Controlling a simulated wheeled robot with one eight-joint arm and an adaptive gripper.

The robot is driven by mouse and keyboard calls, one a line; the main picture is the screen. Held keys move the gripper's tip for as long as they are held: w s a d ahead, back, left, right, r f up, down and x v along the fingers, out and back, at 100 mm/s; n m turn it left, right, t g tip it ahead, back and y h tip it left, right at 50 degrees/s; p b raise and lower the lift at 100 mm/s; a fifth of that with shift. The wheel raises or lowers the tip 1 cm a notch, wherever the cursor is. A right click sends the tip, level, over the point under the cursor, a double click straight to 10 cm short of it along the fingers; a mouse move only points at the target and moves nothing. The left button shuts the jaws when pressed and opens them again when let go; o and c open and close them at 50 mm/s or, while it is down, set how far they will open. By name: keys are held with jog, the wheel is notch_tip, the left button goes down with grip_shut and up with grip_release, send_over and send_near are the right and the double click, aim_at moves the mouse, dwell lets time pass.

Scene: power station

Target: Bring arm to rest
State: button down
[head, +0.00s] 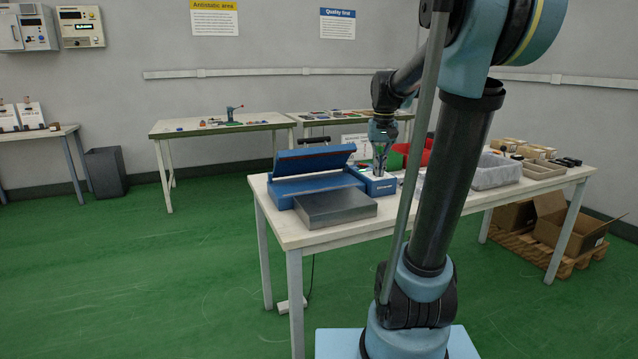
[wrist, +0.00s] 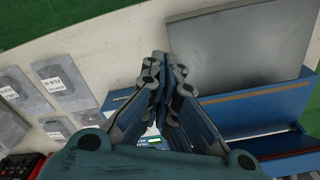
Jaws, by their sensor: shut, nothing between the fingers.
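My arm rises in the right half of the head view and bends over the white table (head: 270,212). My gripper (head: 379,172) points down above a small blue device (head: 376,188) on that table. In the wrist view my gripper (wrist: 161,62) shows with its fingers together and nothing between them. The fingers hide most of what lies right below them. I cannot tell whether the fingertips touch the device.
A blue machine with a raised lid (head: 314,160) and a grey metal block (head: 335,208) stand left of my gripper. Flat labelled packets (wrist: 62,82) lie on the other side. A grey bin (head: 492,172) stands further right.

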jog(key=s+f, duration=0.9)
jog(key=s, duration=0.3)
jog(key=s+f+n+t, duration=0.1)
jog(key=s+f, duration=0.8)
jog(key=s, duration=0.4)
jog(key=shift+s+t, duration=0.15)
jog(key=shift+t, duration=0.15)
jog(key=shift+a, duration=0.1)
jog(key=shift+w+f, duration=0.2)
jog(key=shift+w, duration=0.25)
